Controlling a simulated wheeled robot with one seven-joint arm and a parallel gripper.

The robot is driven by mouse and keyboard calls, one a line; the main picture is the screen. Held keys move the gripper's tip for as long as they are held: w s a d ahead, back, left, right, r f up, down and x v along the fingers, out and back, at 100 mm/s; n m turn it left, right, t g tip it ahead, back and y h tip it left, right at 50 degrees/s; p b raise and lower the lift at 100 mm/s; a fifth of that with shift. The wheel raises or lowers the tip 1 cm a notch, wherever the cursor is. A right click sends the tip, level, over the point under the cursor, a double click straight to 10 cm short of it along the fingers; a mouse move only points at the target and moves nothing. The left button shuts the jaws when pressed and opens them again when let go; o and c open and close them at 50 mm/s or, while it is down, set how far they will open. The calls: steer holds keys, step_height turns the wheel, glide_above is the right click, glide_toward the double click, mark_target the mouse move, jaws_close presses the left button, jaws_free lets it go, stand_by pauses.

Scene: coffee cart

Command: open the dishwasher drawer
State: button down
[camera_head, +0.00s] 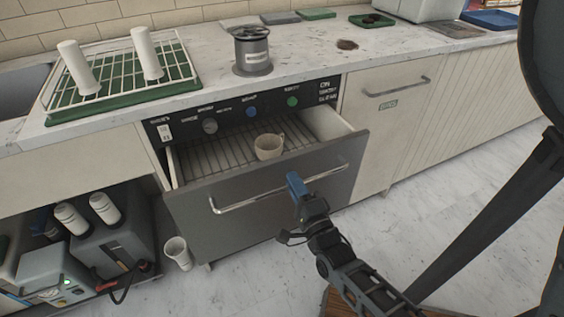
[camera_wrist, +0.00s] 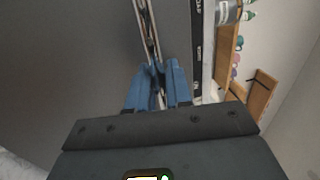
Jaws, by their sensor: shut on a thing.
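The dishwasher drawer (camera_head: 240,222) has a dark grey front and is pulled partly out below the black control panel (camera_head: 240,112). A wire rack with a beige cup (camera_head: 268,147) shows inside it. The long metal handle (camera_head: 240,201) runs across the drawer front. My gripper (camera_head: 295,186) has blue fingers and is at the right part of the handle. In the wrist view the blue fingers (camera_wrist: 158,88) are closed around the handle bar (camera_wrist: 148,32), with the grey drawer front (camera_wrist: 80,60) beside it. The fingers hide part of the handle.
A drying rack (camera_head: 125,75) with two white cylinders and a metal canister (camera_head: 252,52) stand on the counter. A cabinet with a handle (camera_head: 385,120) is to the right. A white cup (camera_head: 178,253) stands on the floor left of the drawer. The floor in front is mostly clear.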

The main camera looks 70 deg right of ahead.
steer(key=r+v, duration=0.3)
steer(key=v, duration=1.5)
steer(key=shift+a, duration=0.25)
steer(key=shift+s, duration=0.1)
steer(key=c, duration=1.2)
jaws_free()
steer(key=shift+r, duration=0.1)
steer(key=b+v, duration=0.1)
steer(key=v, duration=0.6)
steer(key=shift+s+a, duration=0.2)
steer(key=shift+a, duration=0.1)
steer(key=w+a+r+n+y+p, duration=0.1)
steer(key=w+a+r+n+y, duration=0.1)
steer(key=r+n+y, duration=0.3)
steer(key=w+a+r+n+t+y+p, duration=0.1)
steer(key=r+n+y, duration=0.4)
steer(key=n, duration=0.8)
steer(key=w+a+r+n+y+p, duration=0.2)
steer(key=w+a+r+n+y, duration=0.1)
steer(key=r+n, duration=0.6)
steer(key=shift+w+a+n+t+y, duration=0.1)
steer(key=shift+a+n+t+y, duration=0.25)
steer(key=shift+a+y, duration=0.6)
